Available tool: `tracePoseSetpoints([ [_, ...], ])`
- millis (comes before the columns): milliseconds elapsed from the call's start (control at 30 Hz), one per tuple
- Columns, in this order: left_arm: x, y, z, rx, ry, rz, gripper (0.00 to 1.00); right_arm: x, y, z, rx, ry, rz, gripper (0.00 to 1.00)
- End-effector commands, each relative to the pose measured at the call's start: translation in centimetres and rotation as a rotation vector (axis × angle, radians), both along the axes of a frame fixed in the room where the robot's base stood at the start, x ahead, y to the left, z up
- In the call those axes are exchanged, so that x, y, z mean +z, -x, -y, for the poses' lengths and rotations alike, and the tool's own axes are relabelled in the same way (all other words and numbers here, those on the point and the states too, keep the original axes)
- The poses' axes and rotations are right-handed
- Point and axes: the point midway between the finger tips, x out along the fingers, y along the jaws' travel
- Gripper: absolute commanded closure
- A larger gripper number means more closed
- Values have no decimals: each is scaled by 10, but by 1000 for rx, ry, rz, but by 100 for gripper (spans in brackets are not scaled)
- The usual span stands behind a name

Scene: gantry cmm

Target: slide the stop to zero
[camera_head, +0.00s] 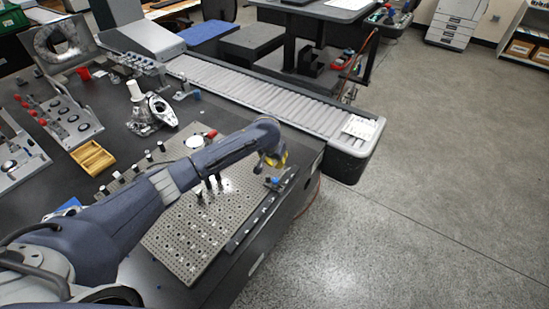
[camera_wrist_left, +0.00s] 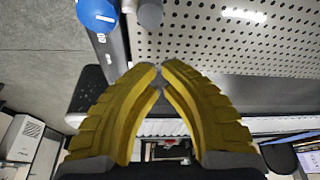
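The stop, with a blue knob (camera_head: 276,181), sits near the far end of a dark rail (camera_head: 240,237) along the right edge of the perforated plate (camera_head: 185,245). In the left wrist view the blue knob (camera_wrist_left: 97,14) is at the top left, next to a grey cylinder (camera_wrist_left: 150,13). My left gripper (camera_head: 278,160) hangs just beyond the stop, apart from the knob. Its yellow fingers (camera_wrist_left: 159,70) have their tips almost meeting, with nothing held between them. Scale marks on the rail are too small to read. My right gripper is not in view.
Several small posts stand on the plate by my left forearm. A roller conveyor (camera_head: 260,95) runs behind the dark table (camera_head: 120,140). A wooden tray (camera_head: 92,158) and a metal casting (camera_head: 155,112) are to the left. Open floor lies to the right.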

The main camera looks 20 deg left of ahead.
Motion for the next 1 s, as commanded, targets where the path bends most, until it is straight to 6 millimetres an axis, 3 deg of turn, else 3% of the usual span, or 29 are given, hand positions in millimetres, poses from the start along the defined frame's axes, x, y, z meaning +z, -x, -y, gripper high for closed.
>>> tracePoseSetpoints([
  [433, 1, 33, -5, -1, 0, -1, 100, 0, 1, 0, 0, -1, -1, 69],
  [1000, 1, 37, -3, -4, 0, 0, 100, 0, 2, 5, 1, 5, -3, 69],
])
